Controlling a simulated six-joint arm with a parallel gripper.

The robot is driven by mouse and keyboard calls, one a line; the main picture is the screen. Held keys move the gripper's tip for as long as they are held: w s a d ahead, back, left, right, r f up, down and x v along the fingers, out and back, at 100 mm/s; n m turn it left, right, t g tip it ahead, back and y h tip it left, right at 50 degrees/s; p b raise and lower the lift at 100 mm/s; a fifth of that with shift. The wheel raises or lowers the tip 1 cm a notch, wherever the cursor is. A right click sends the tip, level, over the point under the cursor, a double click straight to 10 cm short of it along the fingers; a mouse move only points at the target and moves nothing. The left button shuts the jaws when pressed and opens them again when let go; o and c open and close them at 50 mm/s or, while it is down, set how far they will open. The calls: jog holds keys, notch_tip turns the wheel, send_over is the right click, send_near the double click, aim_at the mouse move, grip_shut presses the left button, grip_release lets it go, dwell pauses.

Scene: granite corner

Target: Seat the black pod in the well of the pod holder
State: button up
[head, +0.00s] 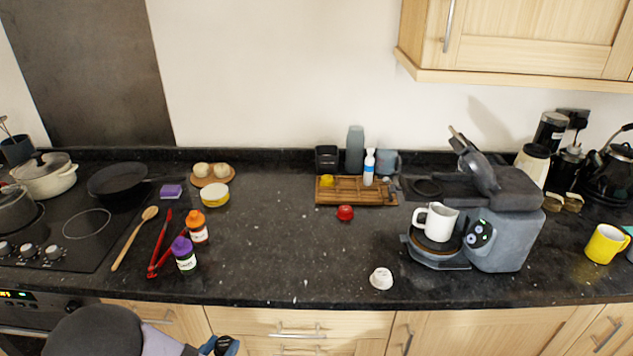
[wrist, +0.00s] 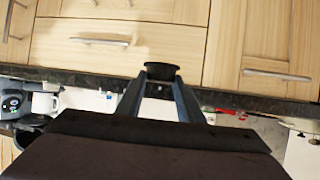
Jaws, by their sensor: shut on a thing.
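My gripper (head: 222,346) shows at the bottom edge of the head view, in front of the drawers and below the counter's front edge. In the wrist view my gripper (wrist: 161,85) is shut on the black pod (wrist: 162,69), a dark, round, flanged piece between the fingertips.
A white mug (head: 436,222) stands on the machine's drip tray. A white pod (head: 381,279) and a red pod (head: 345,213) lie on the counter. Behind them is a wooden rack (head: 340,192). The counter's middle is clear.

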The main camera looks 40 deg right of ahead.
jog(key=w+d+r+m+g+h+p, duration=0.1)
jog(key=d+r+m+g+p, duration=0.2)
jog(key=d+r, duration=0.75)
jog(key=s+d+r+m+g+p, duration=0.1)
jog(key=s+d+r, duration=0.1)
jog(key=d+r, duration=0.3)
jog(key=s+d+r+m+g+h+p, duration=0.1)
jog(key=s+d+r, duration=0.1)
jog(key=d+r, duration=0.35)
jog(key=s+d+r+m+g+p, duration=0.1)
jog(key=s+d+r, duration=0.15)
jog(key=d, duration=0.45)
notch_tip(320, 180, up, 7)
jog(key=g+p, duration=0.1)
jog(key=p, duration=0.3)
send_over(423, 192)
jog(key=shift+r+m+h, duration=0.2)
jog(key=shift+m+h, duration=0.1)
jog(key=shift+m, duration=0.1)
jog(key=shift+f, duration=1.8)
